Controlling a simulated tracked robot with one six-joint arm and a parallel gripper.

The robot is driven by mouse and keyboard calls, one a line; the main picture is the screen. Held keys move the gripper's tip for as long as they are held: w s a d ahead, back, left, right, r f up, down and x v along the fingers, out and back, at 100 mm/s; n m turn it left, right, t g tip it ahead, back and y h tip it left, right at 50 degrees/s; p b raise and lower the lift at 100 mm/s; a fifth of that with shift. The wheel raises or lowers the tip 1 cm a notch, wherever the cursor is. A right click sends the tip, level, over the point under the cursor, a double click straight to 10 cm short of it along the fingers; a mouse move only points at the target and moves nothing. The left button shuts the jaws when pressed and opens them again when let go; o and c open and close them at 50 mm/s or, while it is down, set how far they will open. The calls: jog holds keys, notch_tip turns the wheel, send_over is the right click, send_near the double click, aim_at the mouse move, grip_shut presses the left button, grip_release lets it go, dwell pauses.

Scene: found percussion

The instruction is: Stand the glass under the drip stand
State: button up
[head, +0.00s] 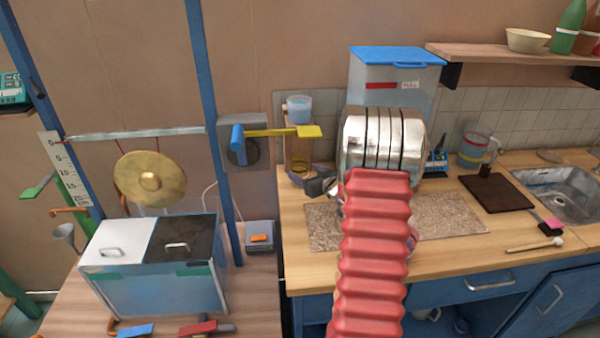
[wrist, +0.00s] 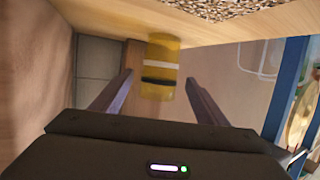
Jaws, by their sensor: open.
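The drip stand (head: 298,143) is a wooden upright at the counter's back left, with a clear cup of bluish water (head: 298,107) on top. A yellowish glass, its rim (head: 300,167) showing, is low at the stand, below the cup. In the wrist view the glass (wrist: 160,62) has a pale band and a black band and meets the counter, upside down in the picture. My gripper (wrist: 158,80) is open, its two fingers either side of the glass in that view; I cannot tell whether they touch it. In the head view my gripper (head: 312,184) is partly hidden by my arm.
A speckled mat (head: 450,214) lies on the counter (head: 460,255) under my arm. A yellow paddle on a blue lever (head: 290,131) juts close to the stand. A blue-lidded bin (head: 395,75) stands behind; a dark board (head: 495,192) and sink (head: 560,190) lie right.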

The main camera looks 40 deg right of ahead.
jog(key=v, duration=0.7)
dwell(0.6)
